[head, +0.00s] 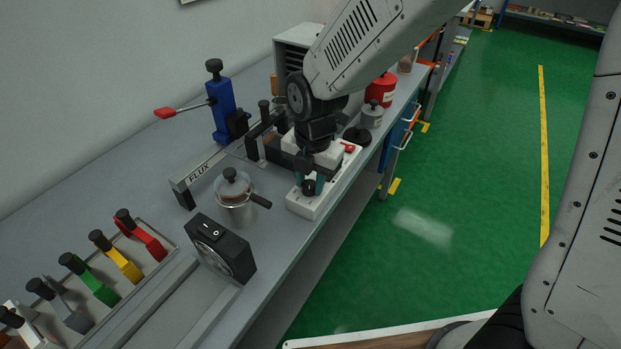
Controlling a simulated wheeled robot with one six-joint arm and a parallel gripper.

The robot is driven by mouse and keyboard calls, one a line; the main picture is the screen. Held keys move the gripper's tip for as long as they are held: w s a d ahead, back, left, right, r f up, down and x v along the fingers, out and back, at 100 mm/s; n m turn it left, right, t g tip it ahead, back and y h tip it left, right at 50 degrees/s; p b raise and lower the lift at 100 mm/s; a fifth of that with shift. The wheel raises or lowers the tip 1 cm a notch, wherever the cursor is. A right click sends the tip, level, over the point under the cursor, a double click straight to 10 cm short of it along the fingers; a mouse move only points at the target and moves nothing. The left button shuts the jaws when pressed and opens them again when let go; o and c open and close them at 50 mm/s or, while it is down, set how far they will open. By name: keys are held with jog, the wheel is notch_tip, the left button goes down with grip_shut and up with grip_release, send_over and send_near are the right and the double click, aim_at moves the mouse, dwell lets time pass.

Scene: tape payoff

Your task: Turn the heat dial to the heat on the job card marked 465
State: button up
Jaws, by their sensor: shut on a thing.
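The heat dial (309,188) is a small dark knob on the near end of a long white unit (304,206). My gripper (309,182) points down from above, with its teal-tipped fingers on either side of the knob, shut on it. The dial's markings and pointer are too small to read, and the gripper partly covers the knob. A red button (349,148) sits at the unit's far end. I cannot make out a job card marked 465 in this view.
A lidded metal pot (236,200) and a black switch box (222,248) stand nearby at left. Coloured-handled tools (103,290) lie front left.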

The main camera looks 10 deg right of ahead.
jog(key=m, duration=0.8)
jog(key=shift+m, duration=0.4)
jog(key=m, duration=0.4)
jog(key=shift+a+m+h, duration=0.1)
jog(key=shift+m+h, duration=0.2)
jog(key=shift+h, duration=0.1)
jog(key=m, duration=1.2)
jog(key=shift+m, duration=0.3)
jog(key=m, duration=0.4)
jog(key=shift+a, duration=0.1)
jog(key=shift+m+g, duration=0.3)
jog(key=shift+m, duration=1.8)
